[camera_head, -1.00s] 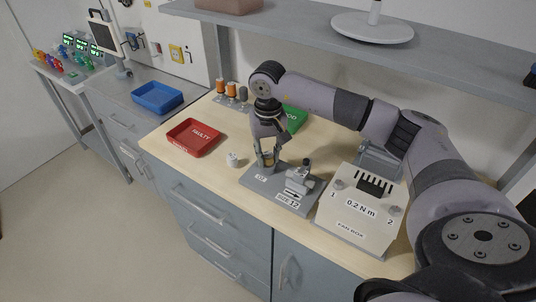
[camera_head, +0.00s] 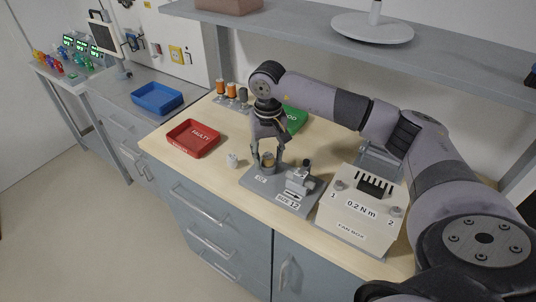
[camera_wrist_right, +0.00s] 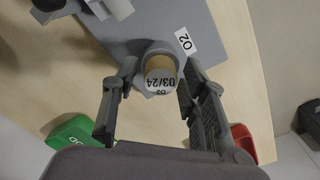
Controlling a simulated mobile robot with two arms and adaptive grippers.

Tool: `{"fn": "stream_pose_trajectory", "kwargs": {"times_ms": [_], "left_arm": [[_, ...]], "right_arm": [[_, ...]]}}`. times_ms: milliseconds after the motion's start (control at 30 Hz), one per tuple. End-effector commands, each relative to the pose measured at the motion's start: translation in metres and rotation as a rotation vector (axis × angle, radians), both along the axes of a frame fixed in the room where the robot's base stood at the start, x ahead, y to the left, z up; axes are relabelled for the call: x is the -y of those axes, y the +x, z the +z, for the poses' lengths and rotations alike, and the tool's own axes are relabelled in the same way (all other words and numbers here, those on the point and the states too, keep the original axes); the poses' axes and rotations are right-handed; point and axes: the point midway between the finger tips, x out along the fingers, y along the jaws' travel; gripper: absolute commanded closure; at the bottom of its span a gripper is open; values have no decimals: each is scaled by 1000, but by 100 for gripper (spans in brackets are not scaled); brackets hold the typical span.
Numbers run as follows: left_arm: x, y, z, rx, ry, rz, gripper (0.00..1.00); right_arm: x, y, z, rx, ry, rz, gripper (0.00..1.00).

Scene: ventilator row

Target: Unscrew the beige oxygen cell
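The beige oxygen cell (camera_wrist_right: 160,70) has a label reading 03/24 on its top and sits upright in a grey holder on the plate marked O2 (camera_wrist_right: 205,25). It also shows in the head view (camera_head: 268,157), partly hidden by the fingers. My right gripper (camera_head: 267,162) points down over the cell and is open. In the right wrist view its fingers (camera_wrist_right: 158,84) stand on either side of the cell, with visible gaps. My left gripper is not in view.
A small white cylinder (camera_head: 233,160) stands on the bench left of the plate. A red FAULTY tray (camera_head: 180,143) lies further left, a green tray (camera_head: 296,122) behind. A shelf (camera_head: 300,27) overhangs the back.

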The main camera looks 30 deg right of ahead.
Motion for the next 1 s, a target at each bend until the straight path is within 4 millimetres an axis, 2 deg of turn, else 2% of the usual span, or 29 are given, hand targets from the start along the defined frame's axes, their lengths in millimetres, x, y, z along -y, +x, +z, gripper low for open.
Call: {"fn": "stream_pose_trajectory", "kwargs": {"times_ms": [367, 467, 800, 1000], "left_arm": [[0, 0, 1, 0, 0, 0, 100], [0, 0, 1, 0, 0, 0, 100], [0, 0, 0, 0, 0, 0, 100], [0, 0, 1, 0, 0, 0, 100]], "right_arm": [[0, 0, 7, -1, 0, -16, 60], [0, 0, 7, -1, 0, -113, 60], [1, -1, 7, 0, 0, -646, 60], [1, -1, 7, 0, 0, -786, 60]]}}
